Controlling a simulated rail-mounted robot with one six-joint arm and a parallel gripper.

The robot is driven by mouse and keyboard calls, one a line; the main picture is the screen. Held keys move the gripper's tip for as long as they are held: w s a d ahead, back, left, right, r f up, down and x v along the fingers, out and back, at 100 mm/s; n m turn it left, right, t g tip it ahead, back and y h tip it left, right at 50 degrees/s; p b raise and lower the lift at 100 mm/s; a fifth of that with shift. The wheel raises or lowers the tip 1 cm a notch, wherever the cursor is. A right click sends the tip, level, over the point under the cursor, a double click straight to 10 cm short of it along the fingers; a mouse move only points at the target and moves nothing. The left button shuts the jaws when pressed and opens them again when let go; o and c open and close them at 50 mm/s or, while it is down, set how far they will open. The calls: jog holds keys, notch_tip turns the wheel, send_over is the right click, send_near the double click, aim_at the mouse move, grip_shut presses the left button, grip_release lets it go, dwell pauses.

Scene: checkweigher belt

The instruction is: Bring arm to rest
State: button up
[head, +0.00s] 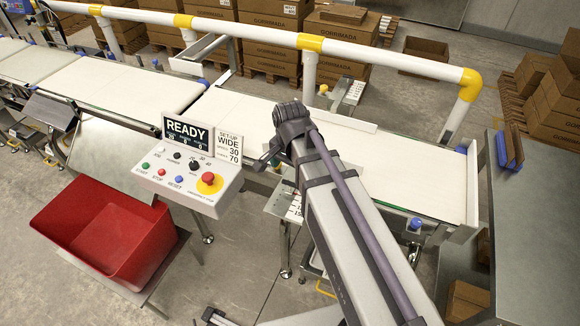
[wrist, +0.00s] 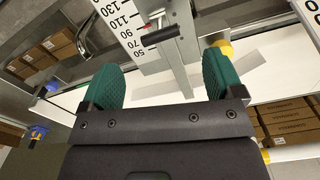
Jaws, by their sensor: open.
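My gripper (wrist: 160,64) shows in the wrist view with its two green-padded fingers wide apart. Nothing is between them. Beyond the fingers is a plate with a printed number scale (wrist: 128,30) and a black handle (wrist: 161,35) on it. In the head view my arm rises from the lower right over the conveyor; its gripper end cannot be made out clearly there. The control box (head: 190,182) stands to the left of my arm, with a screen (head: 187,131) reading READY and a set-up card (head: 229,150) reading WIDE, 30, 70.
White belts (head: 115,92) run across the scene, with a white and yellow guard rail (head: 260,34) behind. A red bin (head: 105,232) stands at lower left. A grey table (head: 535,230) is at right. Cartons (head: 270,62) are stacked behind the rail. No loose items show on the belts.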

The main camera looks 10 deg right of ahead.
notch_tip(320, 180, up, 3)
jog(key=shift+r+p, duration=0.1)
jog(key=shift+p, duration=0.6)
jog(key=shift+f, duration=0.2)
jog(key=shift+n, duration=0.5)
jog(key=s+d+f+n+b, duration=0.1)
jog(key=s+d+n+b, duration=0.1)
jog(key=s+n, duration=0.5)
jog(key=shift+d+f+n, duration=0.25)
jog(key=shift+d+n, duration=0.25)
jog(key=shift+n, duration=0.3)
jog(key=shift+c, duration=0.3)
dwell(0.5)
